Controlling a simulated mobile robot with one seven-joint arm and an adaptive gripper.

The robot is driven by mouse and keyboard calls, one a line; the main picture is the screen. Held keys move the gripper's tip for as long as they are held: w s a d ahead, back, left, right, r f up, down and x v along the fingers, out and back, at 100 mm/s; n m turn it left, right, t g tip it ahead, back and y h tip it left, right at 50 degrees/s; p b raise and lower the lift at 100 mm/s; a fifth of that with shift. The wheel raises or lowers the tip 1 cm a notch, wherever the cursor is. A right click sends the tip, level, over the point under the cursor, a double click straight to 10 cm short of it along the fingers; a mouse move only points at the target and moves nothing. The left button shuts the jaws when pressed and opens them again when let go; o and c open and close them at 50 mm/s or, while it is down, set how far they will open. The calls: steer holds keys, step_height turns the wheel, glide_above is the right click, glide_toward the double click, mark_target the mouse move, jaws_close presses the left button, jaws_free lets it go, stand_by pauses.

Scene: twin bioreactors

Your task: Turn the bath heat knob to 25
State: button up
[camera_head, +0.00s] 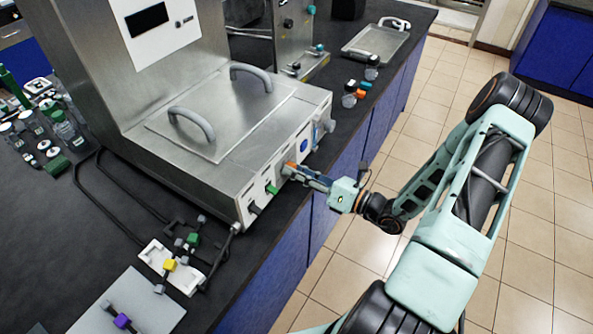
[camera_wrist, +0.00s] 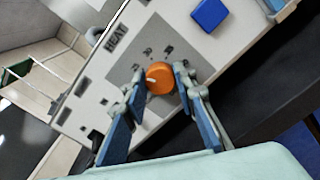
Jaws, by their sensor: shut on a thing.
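The bath heat knob (camera_wrist: 160,78) is a round orange knob with a pale pointer mark, on a grey dial plate (camera_wrist: 125,72) beside the printed word HEAT in the wrist view. Numbers stand around it, too small to read surely. The pointer aims toward the left of the wrist picture. My gripper (camera_wrist: 158,90) has one blue-padded finger on each side of the knob and is shut on it. In the head view my gripper (camera_head: 292,170) reaches the front panel of the steel bath (camera_head: 240,150), and it mostly hides the knob.
A blue square button (camera_wrist: 209,14) sits beside the knob on the panel. A green knob (camera_head: 272,189) is left of my gripper in the head view. Several small bottles and caps stand on the dark bench (camera_head: 345,130) to the right. The tiled floor in front is clear.

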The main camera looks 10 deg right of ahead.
steer(key=o, duration=1.2)
steer(key=shift+c, duration=0.2)
steer(key=v, duration=1.2)
steer(key=shift+s, duration=0.1)
